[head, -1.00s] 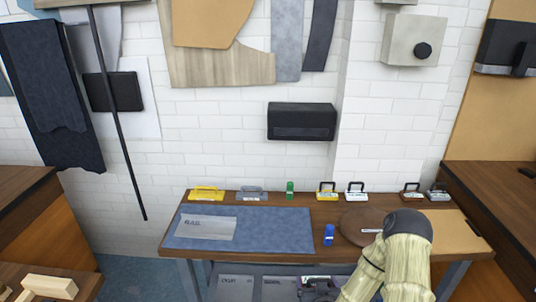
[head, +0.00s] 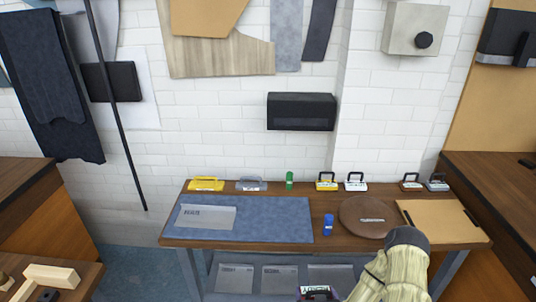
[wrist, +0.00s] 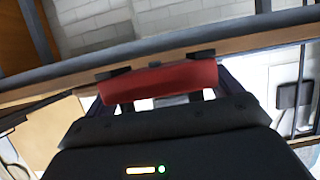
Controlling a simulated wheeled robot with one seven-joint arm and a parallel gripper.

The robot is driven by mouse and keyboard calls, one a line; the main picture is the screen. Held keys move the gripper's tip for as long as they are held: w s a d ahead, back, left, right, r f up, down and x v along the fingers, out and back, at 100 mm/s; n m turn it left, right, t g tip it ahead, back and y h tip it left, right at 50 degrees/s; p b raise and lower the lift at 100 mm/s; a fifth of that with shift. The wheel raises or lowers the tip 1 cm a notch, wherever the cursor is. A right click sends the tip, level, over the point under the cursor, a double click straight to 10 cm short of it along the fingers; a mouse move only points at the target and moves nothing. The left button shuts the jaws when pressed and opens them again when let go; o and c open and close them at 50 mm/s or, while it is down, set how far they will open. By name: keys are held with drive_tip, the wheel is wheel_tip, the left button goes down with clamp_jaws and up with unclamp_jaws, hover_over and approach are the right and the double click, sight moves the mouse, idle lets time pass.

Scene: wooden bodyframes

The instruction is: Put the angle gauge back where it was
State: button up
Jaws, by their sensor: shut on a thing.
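My gripper (wrist: 157,66) is shut on a red, bar-like piece (wrist: 158,82) in the wrist view. I cannot tell from its visible side whether this is the angle gauge. In the head view, a dark piece with a pale patch (head: 318,293) shows at the bottom edge, in front of the lower shelf and beside my arm. It seems to be at my gripper, but most of it is cut off. Small handled pieces stand along the bench's back edge: yellow (head: 326,182), white (head: 355,182), brown (head: 411,182) and blue-grey (head: 437,182).
The wooden bench (head: 330,234) carries a blue mat (head: 270,220), a round brown board (head: 365,217), a tan board (head: 442,222), a blue bottle-like piece (head: 328,225) and a green one (head: 289,180). Grey panels (head: 280,279) lie on the lower shelf. Bare bench shows between green and yellow pieces.

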drive_tip(key=f, duration=0.2)
drive_tip(key=s+f, duration=0.1)
drive_tip(key=f, duration=0.2)
drive_tip(key=shift+s+f, duration=0.25)
drive_tip(key=shift+f, duration=0.1)
